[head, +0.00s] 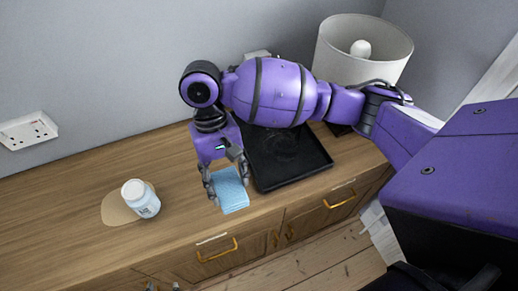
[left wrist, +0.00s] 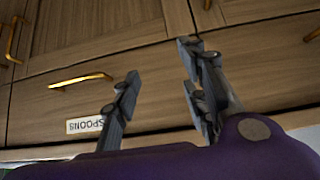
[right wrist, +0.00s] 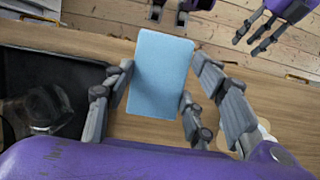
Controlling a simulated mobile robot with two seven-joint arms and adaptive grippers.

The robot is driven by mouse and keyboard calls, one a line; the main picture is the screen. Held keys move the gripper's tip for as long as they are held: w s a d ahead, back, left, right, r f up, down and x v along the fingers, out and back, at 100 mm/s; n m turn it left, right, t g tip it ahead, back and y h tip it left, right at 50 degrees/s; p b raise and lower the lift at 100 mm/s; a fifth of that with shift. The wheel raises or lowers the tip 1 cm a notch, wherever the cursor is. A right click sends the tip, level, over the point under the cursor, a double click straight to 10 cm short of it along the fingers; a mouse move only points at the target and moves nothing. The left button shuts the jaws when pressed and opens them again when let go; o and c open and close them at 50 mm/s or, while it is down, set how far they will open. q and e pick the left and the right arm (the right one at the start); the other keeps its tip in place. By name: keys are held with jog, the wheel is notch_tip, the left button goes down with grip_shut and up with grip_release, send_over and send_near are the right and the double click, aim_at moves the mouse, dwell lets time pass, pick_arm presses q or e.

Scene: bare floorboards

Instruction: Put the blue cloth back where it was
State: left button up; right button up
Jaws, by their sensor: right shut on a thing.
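The light blue cloth (head: 230,190) is a flat, folded rectangle near the counter's front edge. It shows large in the right wrist view (right wrist: 160,75). My right gripper (head: 228,180) points down with a finger on each side of the cloth and is shut on it. I cannot tell whether the cloth touches the counter. My left gripper (left wrist: 160,64) has its fingers apart with nothing between them, in front of the drawer fronts. It also shows in the right wrist view (right wrist: 262,32). Only its fingertips show at the bottom of the head view.
A black tray (head: 293,181) lies right of the cloth. A white bottle (head: 140,199) stands at a tan mat (head: 115,209) on the left. A white-shaded lamp (head: 362,45) stands at the back right. The counter (head: 60,215) is clear around the mat. A drawer is labelled SPOONS (left wrist: 85,125).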

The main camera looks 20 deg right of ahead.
jog(key=w+a+f, duration=0.2)
jog(key=w+a+f+b, duration=0.1)
jog(key=w+a+f, duration=0.1)
jog(key=w+f, duration=0.1)
jog(key=w+a+f+b, duration=0.1)
jog(key=w+a+f, duration=0.1)
jog(key=shift+w+f, duration=0.3)
jog(key=shift+w, duration=0.1)
jog(key=shift+w+a+f, duration=0.25)
jog(key=shift+w+f, duration=0.1)
notch_tip(320, 180, down, 4)
jog(key=shift+w+a+r+b, duration=0.1)
jog(key=shift+r+b, duration=0.1)
jog(key=shift+b, duration=0.1)
jog(key=o, duration=1)
pick_arm(q)
jog(key=f, duration=0.1)
jog(key=s+f, duration=0.1)
jog(key=a+f, duration=0.1)
jog(key=shift+s+f, duration=0.15)
jog(key=shift+s, duration=0.15)
pick_arm(e)
jog(key=shift+o, duration=0.2)
jog(key=shift+r, duration=0.1)
